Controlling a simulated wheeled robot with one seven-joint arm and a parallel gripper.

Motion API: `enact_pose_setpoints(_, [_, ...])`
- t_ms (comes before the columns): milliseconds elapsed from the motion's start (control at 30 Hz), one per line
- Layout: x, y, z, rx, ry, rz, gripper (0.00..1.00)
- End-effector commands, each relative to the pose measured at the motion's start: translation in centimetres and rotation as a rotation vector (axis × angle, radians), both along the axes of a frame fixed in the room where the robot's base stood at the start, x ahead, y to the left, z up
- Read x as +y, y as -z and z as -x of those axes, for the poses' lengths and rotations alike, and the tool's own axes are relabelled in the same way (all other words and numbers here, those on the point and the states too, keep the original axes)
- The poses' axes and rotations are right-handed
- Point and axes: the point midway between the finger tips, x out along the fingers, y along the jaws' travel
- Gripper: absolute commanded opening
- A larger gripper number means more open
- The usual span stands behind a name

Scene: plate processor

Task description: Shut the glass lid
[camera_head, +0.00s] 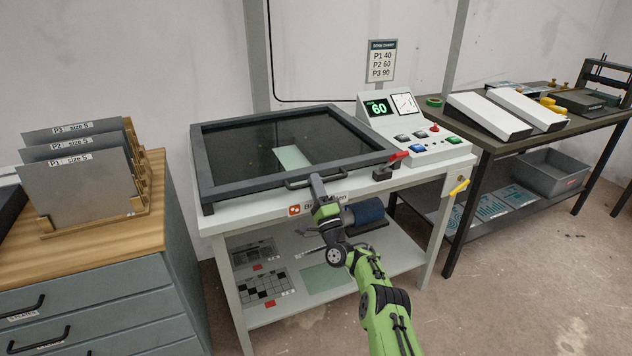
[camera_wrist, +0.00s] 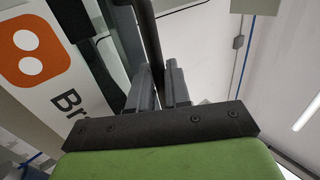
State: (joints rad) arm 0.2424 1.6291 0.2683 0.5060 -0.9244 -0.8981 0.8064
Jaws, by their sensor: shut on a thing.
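The glass lid (camera_head: 232,193) is a dark-framed pane on the white exposure unit (camera_head: 240,218). It lies flat or nearly flat; I cannot tell whether a thin gap is left under its frame. A pale green plate (camera_head: 292,157) shows through the glass. A dark bar handle (camera_head: 300,184) is on the lid's front edge. My gripper (camera_head: 318,181) is at the right part of this handle. In the wrist view my gripper (camera_wrist: 160,85) has its two fingers shut around the dark handle bar (camera_wrist: 147,35). The contact is partly hidden in the head view.
A control panel (camera_head: 408,125) showing 60 and a red-handled clamp or lever (camera_head: 392,162) stand right of the lid. A wooden-topped cabinet (camera_head: 160,215) with upright plates is at the left. A dark workbench (camera_head: 485,143) is at the right. Floor is clear at front right.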

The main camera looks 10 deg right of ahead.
Motion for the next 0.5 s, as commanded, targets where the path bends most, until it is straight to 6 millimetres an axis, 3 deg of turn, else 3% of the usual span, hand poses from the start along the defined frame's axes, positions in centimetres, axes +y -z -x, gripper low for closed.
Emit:
enact_pose_setpoints(233, [0.12,0.65,-0.16,0.016,0.002,0.008,0.00])
enact_pose_setpoints(267, [0.12,0.66,-0.15,0.017,0.001,0.009,0.19])
enact_pose_setpoints(367, [0.11,0.66,-0.14,0.016,0.001,0.007,0.34])
enact_pose_setpoints(500, [0.09,0.55,-0.13,0.014,0.001,0.006,0.35])
